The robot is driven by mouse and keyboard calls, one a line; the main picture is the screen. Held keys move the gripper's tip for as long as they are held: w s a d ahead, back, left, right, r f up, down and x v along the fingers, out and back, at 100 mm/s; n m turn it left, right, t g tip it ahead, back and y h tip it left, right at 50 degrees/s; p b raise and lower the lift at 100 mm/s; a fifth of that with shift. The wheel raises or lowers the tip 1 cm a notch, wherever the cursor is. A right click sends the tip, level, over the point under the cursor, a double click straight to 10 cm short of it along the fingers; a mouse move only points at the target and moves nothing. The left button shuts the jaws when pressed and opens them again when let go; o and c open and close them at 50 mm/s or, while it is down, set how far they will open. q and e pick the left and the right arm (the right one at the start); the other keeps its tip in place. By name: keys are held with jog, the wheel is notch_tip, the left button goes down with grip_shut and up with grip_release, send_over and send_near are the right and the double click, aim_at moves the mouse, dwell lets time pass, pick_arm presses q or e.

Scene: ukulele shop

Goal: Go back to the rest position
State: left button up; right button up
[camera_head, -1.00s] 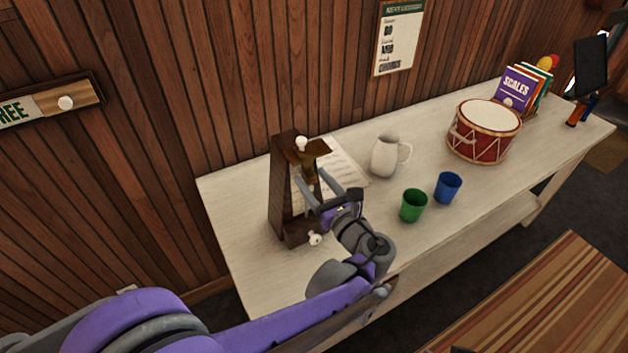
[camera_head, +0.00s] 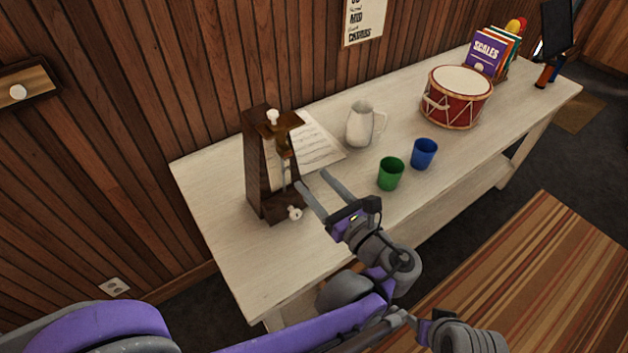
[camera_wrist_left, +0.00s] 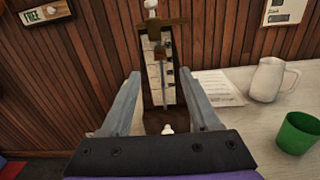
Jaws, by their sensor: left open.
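My left gripper (camera_head: 312,180) is open and empty, its two grey fingers pointing at the dark wooden metronome (camera_head: 257,165). The metronome stands upright at the left end of the white table (camera_head: 225,240), with a pendulum rod, a brass-brown weight and white knobs. In the left wrist view the metronome (camera_wrist_left: 160,75) shows between and beyond the open fingers (camera_wrist_left: 164,95), with a gap on each side. A grey and purple part of my other arm shows at the bottom right of the head view; its fingers cannot be made out.
A music sheet (camera_head: 315,142), white jug (camera_head: 360,125), green cup (camera_head: 390,174), blue cup (camera_head: 424,154) and red drum (camera_head: 456,98) stand along the table, with books (camera_head: 489,52) farther right. The table's front left is clear. A striped rug (camera_head: 530,270) lies on the floor.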

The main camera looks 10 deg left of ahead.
pick_arm(q)
jog(key=s+a+f+n+g+h+p, duration=0.1)
jog(key=s+a+f+n+g+h, duration=0.25)
jog(key=a+n, duration=0.25)
jog(key=s+a+f+n+g+h+p, duration=0.1)
jog(key=s+a+f+n+g+h, duration=0.15)
jog(key=s+a+f+n, duration=0.3)
jog(key=s+d+f+n+h, duration=0.1)
jog(key=s+n+h, duration=0.2)
jog(key=n, duration=0.5)
jog(key=s+f+n+g+h+p, duration=0.1)
jog(key=s+f+n+h, duration=0.1)
jog(key=s+n, duration=0.3)
jog(key=n+h, duration=0.1)
jog(key=n, duration=0.2)
jog(key=shift+d+h, duration=0.35)
jog(key=shift+h, duration=0.05)
pick_arm(e)
jog(key=r, duration=0.2)
jog(key=w+r, duration=0.1)
jog(key=r, duration=0.1)
pick_arm(q)
jog(key=shift+f, duration=0.1)
pick_arm(e)
jog(key=shift+o, duration=0.2)
dwell(1.0)
